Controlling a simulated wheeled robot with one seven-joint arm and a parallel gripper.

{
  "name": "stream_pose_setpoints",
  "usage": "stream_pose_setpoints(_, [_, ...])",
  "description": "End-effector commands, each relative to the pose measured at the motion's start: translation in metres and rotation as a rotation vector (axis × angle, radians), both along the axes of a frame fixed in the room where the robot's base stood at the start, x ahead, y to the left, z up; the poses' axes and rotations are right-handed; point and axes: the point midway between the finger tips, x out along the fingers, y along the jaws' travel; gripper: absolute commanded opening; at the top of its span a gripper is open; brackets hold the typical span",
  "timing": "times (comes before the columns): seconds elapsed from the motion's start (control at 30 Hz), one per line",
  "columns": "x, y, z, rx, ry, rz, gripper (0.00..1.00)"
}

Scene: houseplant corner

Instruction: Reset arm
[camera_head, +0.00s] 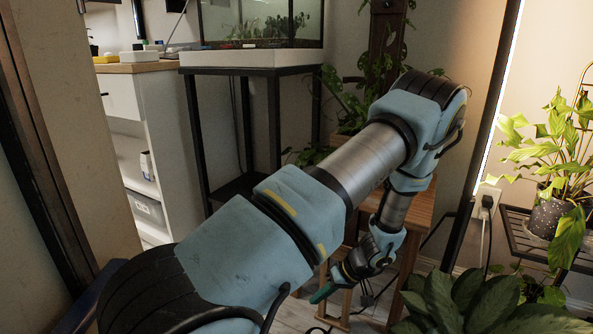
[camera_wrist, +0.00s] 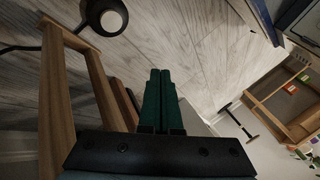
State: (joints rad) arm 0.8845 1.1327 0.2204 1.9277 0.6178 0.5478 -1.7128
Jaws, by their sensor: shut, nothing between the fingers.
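My arm reaches across the middle of the head view and bends down to my gripper (camera_head: 318,297), which hangs low in front of a wooden stool (camera_head: 418,212). In the wrist view my gripper (camera_wrist: 160,75) shows two green fingers side by side, touching along their length. It is shut and holds nothing. The fingers point over a pale wood-look floor (camera_wrist: 150,35). Part of the stool is hidden behind my arm in the head view.
A fish tank (camera_head: 262,22) sits on a black metal stand (camera_head: 195,125) at the back. A white cabinet (camera_head: 165,130) stands at left. Leafy plants (camera_head: 455,300) fill the lower right, and a potted plant (camera_head: 548,215) stands on a dark shelf. Wooden legs (camera_wrist: 58,90) are close left of my gripper.

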Motion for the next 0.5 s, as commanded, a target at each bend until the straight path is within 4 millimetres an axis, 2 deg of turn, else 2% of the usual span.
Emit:
stream_pose_setpoints(0.03, [0.002,0.005,0.025,-0.037,0.031,0.010,0.00])
stream_pose_setpoints(0.27, [0.001,0.026,0.107,-0.197,0.154,-0.026,0.00])
stream_pose_setpoints(0.5, [-0.011,0.062,0.203,-0.390,0.210,-0.132,0.00])
